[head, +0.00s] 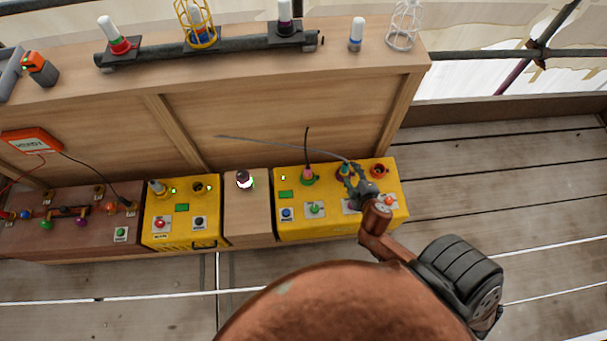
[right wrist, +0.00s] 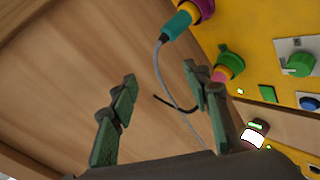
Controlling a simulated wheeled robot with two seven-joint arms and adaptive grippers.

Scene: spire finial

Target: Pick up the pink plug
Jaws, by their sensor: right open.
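The pink plug (head: 308,175) sits in a green socket on the yellow panel box, with a dark cable rising from it. In the right wrist view the pink plug (right wrist: 222,74) shows beside the right-hand finger, outside the gap between the fingers, and is partly hidden by it. My right gripper (head: 354,180) is open over the right part of the yellow box, to the right of the pink plug. In the right wrist view the gripper (right wrist: 160,78) has nothing between its fingertips except cables behind them. My left gripper is not in view.
A teal plug (right wrist: 177,26) with a grey cable sits in a neighbouring socket. The yellow box (head: 276,207) carries knobs and buttons. A wooden panel (head: 290,110) rises behind it. A small dark-and-white lamp (head: 244,180) stands on the wooden block to the left.

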